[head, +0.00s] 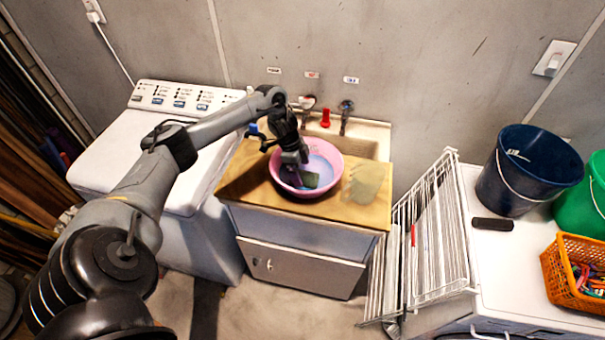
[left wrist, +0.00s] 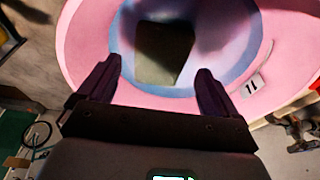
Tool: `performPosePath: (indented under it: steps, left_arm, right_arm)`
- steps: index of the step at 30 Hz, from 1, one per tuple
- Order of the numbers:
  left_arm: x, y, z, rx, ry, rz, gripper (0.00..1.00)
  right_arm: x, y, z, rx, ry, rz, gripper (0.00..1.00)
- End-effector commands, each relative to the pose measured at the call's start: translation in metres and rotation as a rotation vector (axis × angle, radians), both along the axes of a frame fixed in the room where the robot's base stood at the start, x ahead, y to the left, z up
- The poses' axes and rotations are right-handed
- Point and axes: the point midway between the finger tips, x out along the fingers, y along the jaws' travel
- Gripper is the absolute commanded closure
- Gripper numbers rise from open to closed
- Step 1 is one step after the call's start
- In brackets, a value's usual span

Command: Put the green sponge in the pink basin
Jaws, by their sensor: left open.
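The pink basin (head: 338,164) stands on the wooden counter, with a bluish inside. The green sponge (head: 309,180) lies inside it, dark green in the head view. In the left wrist view the sponge (left wrist: 165,52) is a dark olive square on the blue floor of the basin (left wrist: 85,45). My left gripper (head: 297,163) is over the basin, pointing down into it. In the left wrist view its fingers (left wrist: 158,70) are spread, with nothing held between them, and the sponge lies beyond the tips. My right gripper is not in view.
The wooden counter (head: 243,180) has a pale greenish flat patch (head: 366,182) right of the basin. Taps (head: 345,108) and a sink (head: 362,146) are behind. A washing machine (head: 110,160) stands left; a white drying rack (head: 430,240), blue bucket (head: 515,185) and orange basket (head: 565,285) stand right.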

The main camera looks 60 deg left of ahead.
Motion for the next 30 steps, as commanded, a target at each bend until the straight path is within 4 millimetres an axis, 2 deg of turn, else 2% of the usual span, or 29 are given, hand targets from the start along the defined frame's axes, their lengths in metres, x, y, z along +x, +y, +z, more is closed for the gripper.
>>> performPosePath:
  steps: [6,13,19,30]
  left_arm:
    - [-0.008,0.009,0.043,0.004,-0.001,0.000,0.07]
    - [-0.014,0.014,0.075,0.002,-0.001,0.000,0.07]
    - [-0.017,0.016,0.085,0.000,0.001,0.000,0.07]
    - [-0.017,0.016,0.086,-0.001,0.001,0.000,0.07]
  right_arm:
    - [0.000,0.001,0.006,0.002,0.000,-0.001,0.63]
    - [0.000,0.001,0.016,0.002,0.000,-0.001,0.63]
    - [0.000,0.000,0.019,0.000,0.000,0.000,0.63]
    - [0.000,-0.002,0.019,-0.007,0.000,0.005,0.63]
